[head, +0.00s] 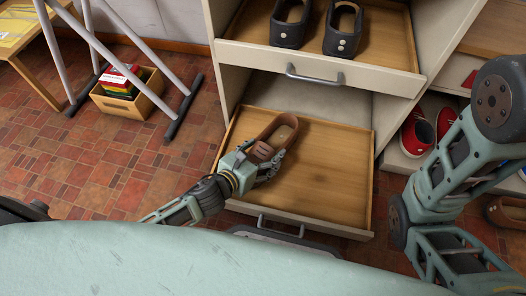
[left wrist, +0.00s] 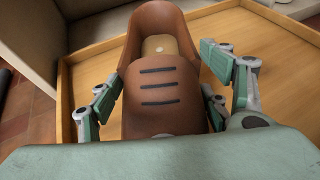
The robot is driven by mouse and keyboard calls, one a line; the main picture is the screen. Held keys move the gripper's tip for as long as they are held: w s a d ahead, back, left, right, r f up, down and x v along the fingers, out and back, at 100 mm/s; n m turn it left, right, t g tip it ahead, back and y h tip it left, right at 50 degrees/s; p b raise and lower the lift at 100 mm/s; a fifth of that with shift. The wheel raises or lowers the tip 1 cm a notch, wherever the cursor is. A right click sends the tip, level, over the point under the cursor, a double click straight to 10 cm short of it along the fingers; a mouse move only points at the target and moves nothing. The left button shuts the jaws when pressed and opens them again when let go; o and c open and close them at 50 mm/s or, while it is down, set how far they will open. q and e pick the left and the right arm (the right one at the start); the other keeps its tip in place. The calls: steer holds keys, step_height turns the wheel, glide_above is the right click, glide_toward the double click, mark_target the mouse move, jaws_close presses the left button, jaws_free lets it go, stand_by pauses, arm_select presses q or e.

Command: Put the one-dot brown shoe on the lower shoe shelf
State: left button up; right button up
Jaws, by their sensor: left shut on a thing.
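My left gripper (head: 266,167) is shut on a brown shoe (head: 276,134), over the left part of the pulled-out lower shoe shelf (head: 320,185). In the left wrist view the brown shoe (left wrist: 160,85) lies between the fingers, with three dark slots across its upper and one pale dot on its tan insole. The shoe's heel points away from my gripper. Whether its sole touches the shelf board is hidden. My right arm is at the right of the head view, but its gripper does not show.
Dark shoes (head: 342,35) with pale dots stand on the upper shelf (head: 400,45). Red shoes (head: 418,135) sit in a cubby at the right, and another brown shoe (head: 507,214) is at the right edge. A wooden box (head: 130,100) stands on the floor. The lower shelf's right side is bare.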

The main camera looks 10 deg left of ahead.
arm_select(q)
steer(key=shift+f+b, duration=0.35)
steer(key=shift+f, duration=0.1)
steer(key=o, duration=1.6)
steer(key=shift+o, duration=0.8)
steer(key=shift+f, duration=0.1)
steer(key=shift+s, duration=0.1)
steer(key=v, duration=1.2)
